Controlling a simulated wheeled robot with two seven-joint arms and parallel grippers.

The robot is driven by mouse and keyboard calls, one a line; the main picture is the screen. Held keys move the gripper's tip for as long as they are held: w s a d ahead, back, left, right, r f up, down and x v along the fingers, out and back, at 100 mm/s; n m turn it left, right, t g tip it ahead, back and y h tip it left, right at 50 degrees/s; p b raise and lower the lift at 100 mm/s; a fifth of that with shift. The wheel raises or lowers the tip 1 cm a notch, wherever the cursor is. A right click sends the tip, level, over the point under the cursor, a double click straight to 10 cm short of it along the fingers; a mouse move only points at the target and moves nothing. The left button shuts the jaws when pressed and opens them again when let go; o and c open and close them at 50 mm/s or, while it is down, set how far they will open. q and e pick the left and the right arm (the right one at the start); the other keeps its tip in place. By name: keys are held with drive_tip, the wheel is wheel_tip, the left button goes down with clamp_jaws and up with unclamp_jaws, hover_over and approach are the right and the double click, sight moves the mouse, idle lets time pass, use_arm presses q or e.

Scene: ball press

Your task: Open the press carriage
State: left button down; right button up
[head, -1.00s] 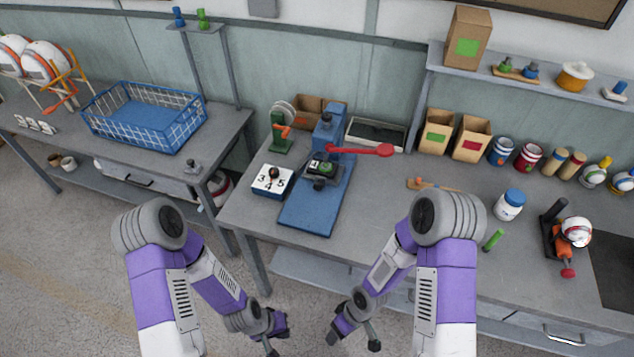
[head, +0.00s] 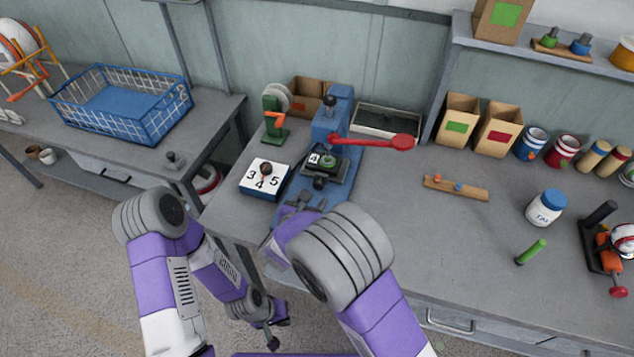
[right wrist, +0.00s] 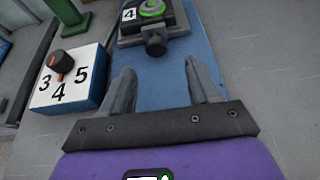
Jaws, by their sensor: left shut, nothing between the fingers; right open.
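The blue press (head: 340,105) stands on the bench with its red lever (head: 370,142) reaching right. Its dark carriage (head: 340,172) carries a green disc and a label reading 4, and has a dark knob (head: 319,183) at the front. In the right wrist view the carriage (right wrist: 130,33) and its knob (right wrist: 156,46) lie just beyond my fingertips. My right gripper (head: 302,198) is open and empty over the blue base plate; it also shows in the right wrist view (right wrist: 161,80), apart from the knob. My left gripper (head: 271,340) is shut and empty, low before the bench.
A white-topped dial box (head: 264,178) marked 3, 4, 5 sits left of the press; its pointer is near 4. A green device (head: 273,120) with an orange handle stands behind it.

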sight(318, 186)
drive_tip(key=shift+w+a+r+b+x, duration=0.15)
drive_tip(key=shift+b+x, duration=0.25)
drive_tip(key=shift+x, duration=1.55)
drive_tip(key=shift+w+a+r+b+x, duration=0.15)
drive_tip(key=shift+b+x, duration=0.2)
drive_tip(key=shift+x, duration=1.55)
drive_tip(key=shift+d, duration=0.1)
drive_tip(key=shift+s, duration=0.1)
clamp_jaws()
